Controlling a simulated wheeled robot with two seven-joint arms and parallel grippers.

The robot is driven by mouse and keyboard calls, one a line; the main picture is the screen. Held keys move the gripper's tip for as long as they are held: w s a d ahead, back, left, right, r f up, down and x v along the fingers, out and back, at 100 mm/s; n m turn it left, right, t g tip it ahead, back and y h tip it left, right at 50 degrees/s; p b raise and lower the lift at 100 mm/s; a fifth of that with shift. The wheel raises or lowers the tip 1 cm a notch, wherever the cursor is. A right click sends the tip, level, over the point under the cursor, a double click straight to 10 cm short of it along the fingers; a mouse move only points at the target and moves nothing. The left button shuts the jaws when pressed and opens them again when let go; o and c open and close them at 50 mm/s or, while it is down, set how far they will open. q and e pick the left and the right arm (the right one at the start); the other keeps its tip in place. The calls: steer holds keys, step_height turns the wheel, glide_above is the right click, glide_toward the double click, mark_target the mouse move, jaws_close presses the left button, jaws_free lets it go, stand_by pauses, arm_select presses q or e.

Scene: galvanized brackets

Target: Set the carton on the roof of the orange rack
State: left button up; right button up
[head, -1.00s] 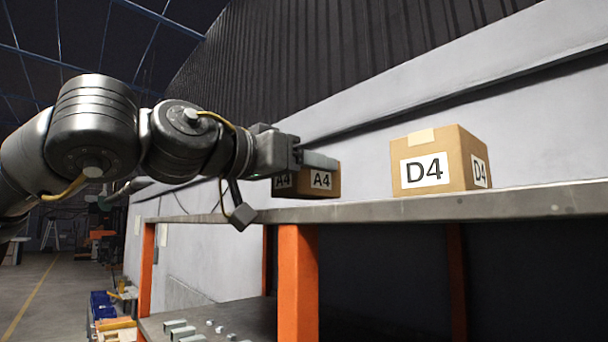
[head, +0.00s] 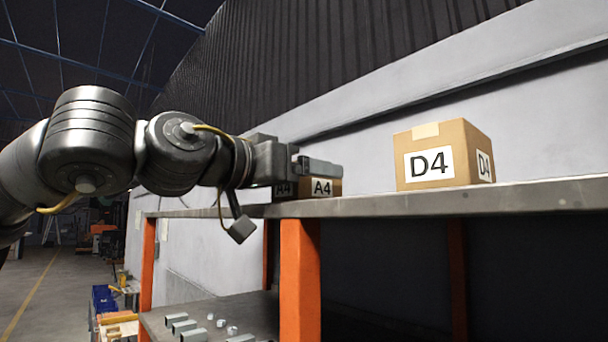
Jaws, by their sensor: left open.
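A brown carton marked A4 (head: 322,188) is at the left part of the roof (head: 400,204) of the orange rack. Its base meets the line of the roof's front edge and it looks upright; whether it rests fully there is hard to tell. My left gripper (head: 318,167) is open at the carton's top, with a finger across its upper part. That finger hides the top of the carton, and the far finger is hidden. My right gripper is not in view.
A larger carton marked D4 (head: 441,157) stands on the roof to the right, with bare roof between the two. An orange post (head: 300,280) holds up the roof. Metal brackets (head: 186,328) lie on the lower shelf. A pale wall is behind.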

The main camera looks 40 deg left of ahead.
arm_select(q)
steer(key=shift+r, duration=0.15)
steer(key=shift+s, duration=0.25)
steer(key=s+b, duration=0.5)
steer(key=s, duration=0.6)
steer(key=shift+s+a, duration=0.2)
steer(key=shift+a, duration=0.25)
